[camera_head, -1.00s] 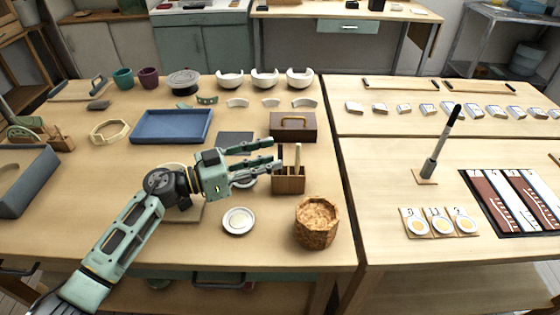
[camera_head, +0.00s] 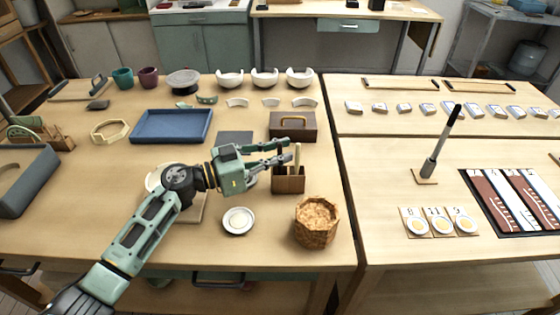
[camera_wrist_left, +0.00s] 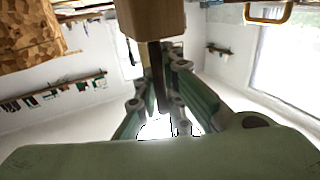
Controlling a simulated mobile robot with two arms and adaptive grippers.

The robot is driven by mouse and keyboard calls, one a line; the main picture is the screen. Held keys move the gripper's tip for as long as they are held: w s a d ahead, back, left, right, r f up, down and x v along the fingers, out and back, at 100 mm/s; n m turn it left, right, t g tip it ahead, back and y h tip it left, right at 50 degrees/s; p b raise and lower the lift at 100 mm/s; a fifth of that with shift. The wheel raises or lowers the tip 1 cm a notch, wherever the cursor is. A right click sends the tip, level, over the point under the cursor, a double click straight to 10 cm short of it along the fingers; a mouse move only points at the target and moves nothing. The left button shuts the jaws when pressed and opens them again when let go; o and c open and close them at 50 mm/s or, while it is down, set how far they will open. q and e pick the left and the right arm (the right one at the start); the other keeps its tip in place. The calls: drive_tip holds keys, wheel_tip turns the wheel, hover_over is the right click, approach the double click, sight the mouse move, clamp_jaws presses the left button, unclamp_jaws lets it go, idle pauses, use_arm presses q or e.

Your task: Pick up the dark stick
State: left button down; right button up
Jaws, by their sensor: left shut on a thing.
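The dark stick (camera_wrist_left: 155,75) runs from the small wooden holder (camera_wrist_left: 150,22) to between my left gripper's fingers in the left wrist view. In the head view the holder (camera_head: 289,185) stands near the table's right side, and a short dark piece of the stick (camera_head: 280,161) shows above it. My left gripper (camera_head: 287,152) is at the top of the holder, shut on the dark stick, which still seems to stand in the holder. A light stick (camera_head: 297,156) stands beside it, close to the fingertips. My right gripper is not in view.
A woven basket (camera_head: 317,222) stands in front of the holder, and a wooden box with a handle (camera_head: 293,127) is behind it. A small white dish (camera_head: 238,221) lies at the front left. A blue tray (camera_head: 172,126) is farther back.

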use_arm(q)
drive_tip(key=shift+r, duration=0.15)
wheel_tip(320, 180, up, 18)
drive_tip(key=p, duration=0.3)
idle(2.4)
